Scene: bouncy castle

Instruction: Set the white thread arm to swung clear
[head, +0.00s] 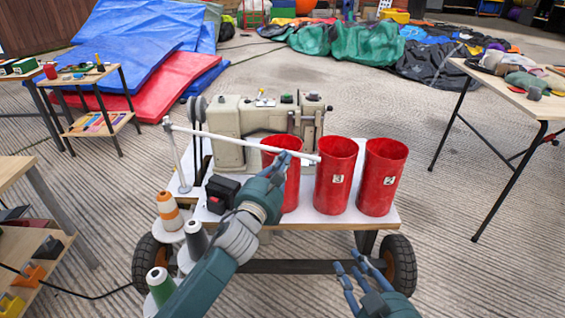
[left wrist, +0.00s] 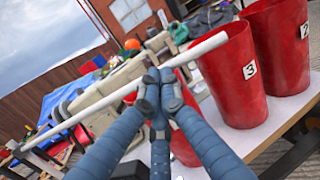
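The white thread arm (head: 240,141) is a thin rod above the sewing cart, running from a post at the cart's left to a free end in front of the middle red bin. It also crosses the left wrist view (left wrist: 100,112) diagonally. My left gripper (head: 285,157) is at the rod near its free end. In the left wrist view its fingers (left wrist: 160,75) are drawn together, with the tips overlapping the rod; they appear to touch it, and I see no grip around it. My right gripper (head: 360,268) is low in front of the cart, fingers spread and empty.
Red bins (head: 336,174) stand in a row on the cart's right, two showing numbers 3 and 2. A beige sewing machine (head: 232,118) stands behind the rod. Thread cones (head: 167,211) are at the front left. A wooden table (head: 520,92) stands at right. Open floor lies between.

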